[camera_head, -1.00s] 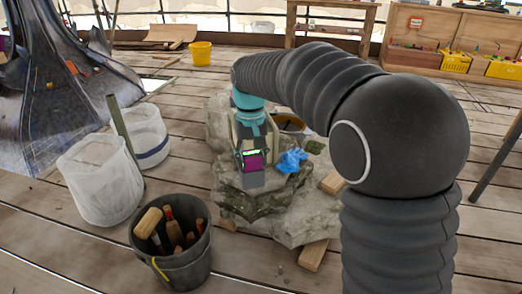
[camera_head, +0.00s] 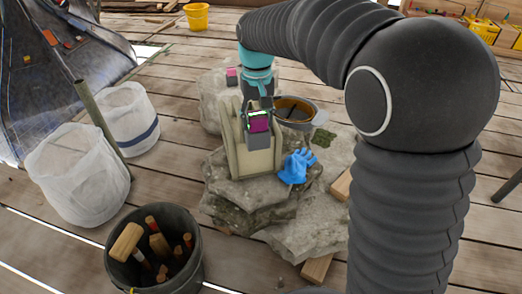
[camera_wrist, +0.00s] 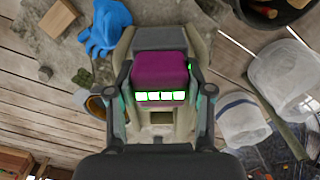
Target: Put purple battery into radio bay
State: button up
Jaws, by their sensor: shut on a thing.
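The purple battery (camera_head: 259,123) has a grey end and a strip of lit green-white blocks. It also shows in the wrist view (camera_wrist: 160,70), between the two fingers. My gripper (camera_wrist: 160,84) is shut on it. The beige radio housing (camera_head: 240,158) stands upright on the stacked rocks, and the battery is at its upper part, in front of or over it. In the wrist view the housing (camera_wrist: 160,135) lies behind the battery, with a small dark opening below the lights. I cannot tell whether the battery touches the bay.
A blue glove (camera_head: 297,166) lies on the rock beside the housing. A dark pan (camera_head: 312,115) stands behind it. A small pink-topped block (camera_head: 232,72) sits on the far rock. A tool bucket (camera_head: 190,275) and white bins (camera_head: 75,190) stand left. Wooden blocks (camera_head: 342,185) lie right.

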aim_at(257, 134)
notch_tip(257, 134, down, 17)
jog(key=shift+s+f+b, duration=0.1)
jog(key=shift+b, duration=0.35)
jog(key=o, duration=1.4)
jog(key=shift+c, duration=0.2)
notch_tip(257, 134, up, 12)
jog(key=shift+r+p, duration=0.1)
jog(key=shift+p, duration=0.2)
